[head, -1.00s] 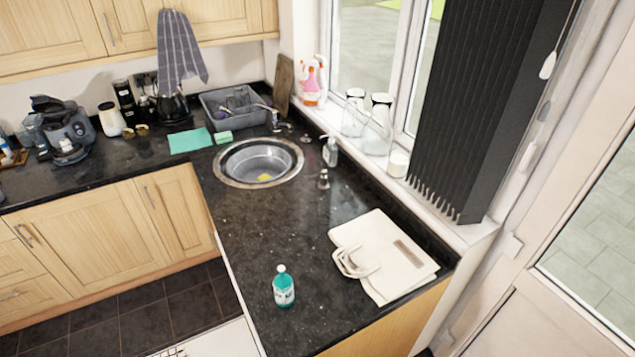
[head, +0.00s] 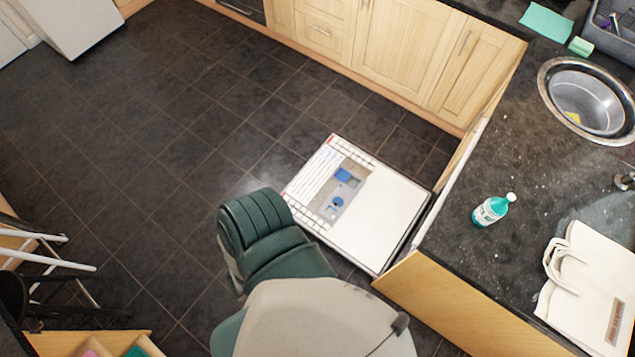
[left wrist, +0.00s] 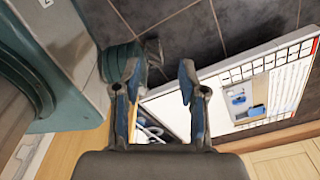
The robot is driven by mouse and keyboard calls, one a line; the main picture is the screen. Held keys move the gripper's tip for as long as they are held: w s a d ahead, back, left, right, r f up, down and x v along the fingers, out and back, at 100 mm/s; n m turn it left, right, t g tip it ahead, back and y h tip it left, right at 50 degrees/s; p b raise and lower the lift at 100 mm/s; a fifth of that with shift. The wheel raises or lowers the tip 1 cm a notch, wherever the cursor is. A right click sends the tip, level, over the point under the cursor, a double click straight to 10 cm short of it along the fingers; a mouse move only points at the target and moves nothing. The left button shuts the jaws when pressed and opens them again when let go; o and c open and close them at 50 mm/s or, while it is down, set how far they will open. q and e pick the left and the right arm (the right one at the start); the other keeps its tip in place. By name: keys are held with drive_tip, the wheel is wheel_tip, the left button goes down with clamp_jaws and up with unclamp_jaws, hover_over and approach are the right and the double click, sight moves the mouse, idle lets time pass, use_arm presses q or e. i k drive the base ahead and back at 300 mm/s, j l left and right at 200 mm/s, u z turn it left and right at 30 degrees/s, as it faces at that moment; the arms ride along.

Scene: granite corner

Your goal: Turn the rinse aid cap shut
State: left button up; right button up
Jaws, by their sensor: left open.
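The dishwasher door (head: 380,215) lies folded down, low over the floor. Its grey dispenser panel (head: 350,187) has a blue square part (head: 343,175) and a small round blue part (head: 336,201), which looks like the rinse aid cap. The cap is too small to tell how far it is turned. In the left wrist view the panel (left wrist: 246,98) shows at the right, on the white door. My left gripper (left wrist: 158,80) is open and empty, its fingers left of the panel and apart from it. A teal bottle (head: 492,210) with a white cap stands on the counter.
The black counter (head: 500,150) with a steel sink (head: 588,100) and a white bag (head: 590,290) is at the right. A wooden end panel (head: 460,310) stands beside the door. Dark tiled floor (head: 160,130) is clear at the left. A chair (head: 45,265) stands at the far left.

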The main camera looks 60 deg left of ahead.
sight(339, 200)
drive_tip(key=l+u, duration=0.1)
drive_tip(key=u, duration=0.75)
drive_tip(key=k+l+u, duration=0.1)
drive_tip(key=u, duration=0.7)
drive_tip(key=k, duration=0.1)
